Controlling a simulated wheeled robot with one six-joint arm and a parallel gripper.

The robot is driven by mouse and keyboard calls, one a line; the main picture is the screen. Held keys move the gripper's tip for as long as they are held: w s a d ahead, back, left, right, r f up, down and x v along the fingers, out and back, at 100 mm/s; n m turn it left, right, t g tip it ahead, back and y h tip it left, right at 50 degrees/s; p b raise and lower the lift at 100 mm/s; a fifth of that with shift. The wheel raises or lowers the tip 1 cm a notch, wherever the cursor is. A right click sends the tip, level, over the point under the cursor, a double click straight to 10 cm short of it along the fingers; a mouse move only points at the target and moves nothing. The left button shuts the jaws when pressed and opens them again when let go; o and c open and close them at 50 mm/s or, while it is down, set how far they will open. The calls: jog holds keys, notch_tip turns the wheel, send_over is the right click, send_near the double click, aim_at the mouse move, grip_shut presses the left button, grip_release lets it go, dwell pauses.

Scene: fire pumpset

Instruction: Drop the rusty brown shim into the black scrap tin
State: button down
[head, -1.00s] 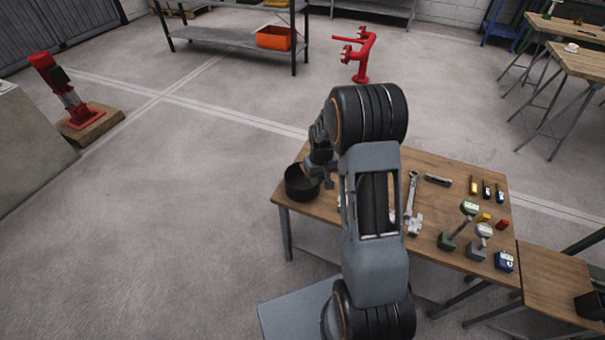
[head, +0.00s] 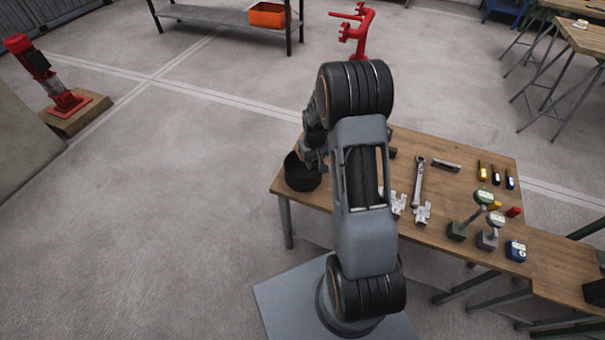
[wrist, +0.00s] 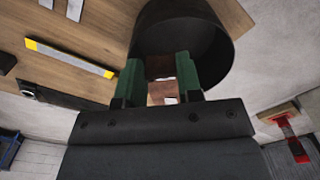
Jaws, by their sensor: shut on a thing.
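The black scrap tin (head: 302,178) is a round open pot at the left end of the wooden table. In the wrist view the tin (wrist: 218,72) lies beyond and around my fingertips. My gripper (wrist: 160,68) has green fingers, shut on the rusty brown shim (wrist: 159,66), which shows between them. The fingertips and the shim overlap the tin's dark opening in this view; I cannot tell their height above it. In the head view my gripper is at the tin's right upper rim, its fingers mostly hidden by my arm.
The wooden table (head: 400,150) carries a wrench (head: 419,178), pale brackets (head: 423,212), gauges on stands (head: 482,198) and a blue-faced box (head: 515,251) to the right. A yellow-ended bar (wrist: 70,58) lies left of the tin in the wrist view.

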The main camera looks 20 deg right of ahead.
jog(key=shift+f, duration=0.5)
jog(key=c, duration=0.7)
grip_release()
notch_tip(320, 180, up, 14)
dwell(0.4)
